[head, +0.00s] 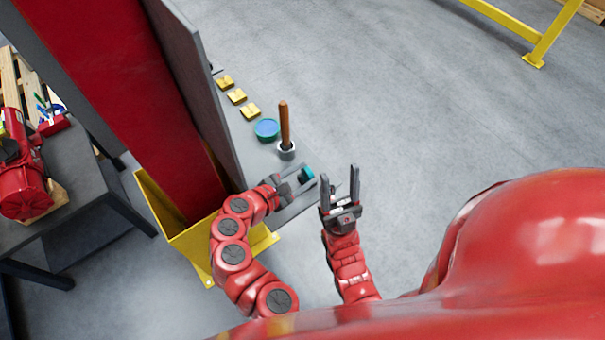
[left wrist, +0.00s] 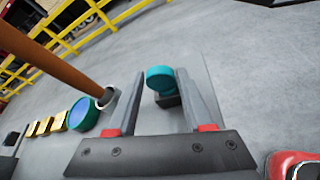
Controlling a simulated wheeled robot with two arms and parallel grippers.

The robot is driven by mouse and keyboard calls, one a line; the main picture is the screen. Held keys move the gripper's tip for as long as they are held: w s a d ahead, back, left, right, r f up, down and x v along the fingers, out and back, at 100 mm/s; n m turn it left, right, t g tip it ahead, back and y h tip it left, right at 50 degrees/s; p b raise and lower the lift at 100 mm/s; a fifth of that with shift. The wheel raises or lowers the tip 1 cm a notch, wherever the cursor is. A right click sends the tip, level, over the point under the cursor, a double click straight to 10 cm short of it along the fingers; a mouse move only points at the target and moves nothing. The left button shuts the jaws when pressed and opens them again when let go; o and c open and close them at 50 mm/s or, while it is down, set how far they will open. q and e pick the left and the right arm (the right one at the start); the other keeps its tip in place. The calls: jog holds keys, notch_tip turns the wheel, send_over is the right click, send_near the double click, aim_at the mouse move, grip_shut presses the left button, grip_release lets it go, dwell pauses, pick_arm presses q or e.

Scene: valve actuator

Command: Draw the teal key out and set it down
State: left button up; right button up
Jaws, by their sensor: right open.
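The teal key (head: 307,174) is at the near end of the grey panel (head: 262,157). In the left wrist view its round teal head (left wrist: 160,77) sits on a dark base (left wrist: 168,99). My left gripper (head: 300,178) is open, with its fingers on either side of the key in the left wrist view (left wrist: 160,82). Gaps show between the key and both fingers; whether the tips reach past it is unclear. My right gripper (head: 339,177) is open and empty, just right of the panel's near end.
A brown wooden handle (head: 284,122) stands upright in a grey collar (head: 286,151) beyond the key. A teal ring with a blue face (head: 266,129) and several yellow blocks (head: 250,111) line the panel. A tall grey plate (head: 196,85) stands left.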

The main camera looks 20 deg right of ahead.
pick_arm(q)
jog(key=o, duration=0.4)
jog(key=shift+s+a+r, duration=0.25)
jog(key=shift+s+a, duration=0.05)
jog(key=shift+a, duration=0.2)
jog(key=v, duration=0.5)
jog(key=shift+a+b, duration=0.1)
jog(key=shift+b, duration=0.3)
jog(key=shift+p+v, duration=2.65)
jog(key=shift+v, duration=2.85)
